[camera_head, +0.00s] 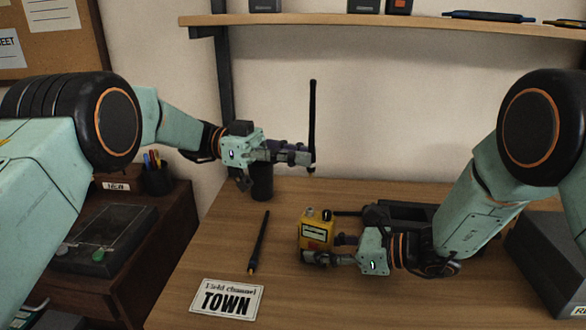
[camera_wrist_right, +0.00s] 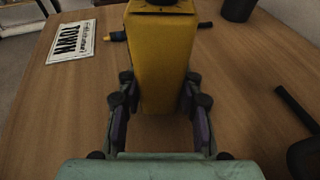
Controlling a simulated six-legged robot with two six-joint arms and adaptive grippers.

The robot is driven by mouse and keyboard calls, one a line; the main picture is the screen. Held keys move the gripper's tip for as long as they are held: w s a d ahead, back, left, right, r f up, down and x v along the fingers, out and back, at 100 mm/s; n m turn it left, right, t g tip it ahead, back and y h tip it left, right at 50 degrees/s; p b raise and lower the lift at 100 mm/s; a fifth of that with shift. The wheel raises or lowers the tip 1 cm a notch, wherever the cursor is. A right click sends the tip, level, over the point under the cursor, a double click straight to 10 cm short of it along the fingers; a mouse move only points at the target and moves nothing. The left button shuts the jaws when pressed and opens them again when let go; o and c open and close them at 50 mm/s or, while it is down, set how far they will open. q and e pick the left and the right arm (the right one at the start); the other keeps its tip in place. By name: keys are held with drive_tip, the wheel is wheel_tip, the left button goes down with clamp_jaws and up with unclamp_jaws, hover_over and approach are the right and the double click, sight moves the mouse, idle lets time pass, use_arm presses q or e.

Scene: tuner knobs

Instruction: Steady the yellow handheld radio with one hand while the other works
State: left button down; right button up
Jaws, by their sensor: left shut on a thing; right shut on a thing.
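The yellow handheld radio (camera_head: 316,232) stands upright on the desk, with small knobs on its top. My right gripper (camera_head: 328,250) is shut on its lower body. In the right wrist view the radio (camera_wrist_right: 163,60) sits between the fingers (camera_wrist_right: 160,100). My left gripper (camera_head: 306,158) is shut on a black antenna-like rod (camera_head: 313,115), held upright above the desk, behind the radio and apart from it. Another black rod (camera_head: 259,243) lies on the desk left of the radio.
A card (camera_head: 227,300) reading "Field channel TOWN" lies at the front left. A dark cup (camera_head: 262,182) stands below my left gripper. A dark grey box (camera_head: 553,262) is at the right. A shelf (camera_head: 400,25) runs above. The desk between card and radio is mostly free.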

use_arm(q)
drive_tip(key=shift+f, duration=2.95)
drive_tip(key=shift+f, duration=1.1)
drive_tip(key=c, duration=1.3)
unclamp_jaws()
drive_tip(key=shift+v, duration=3.8)
drive_tip(key=shift+d, duration=0.1)
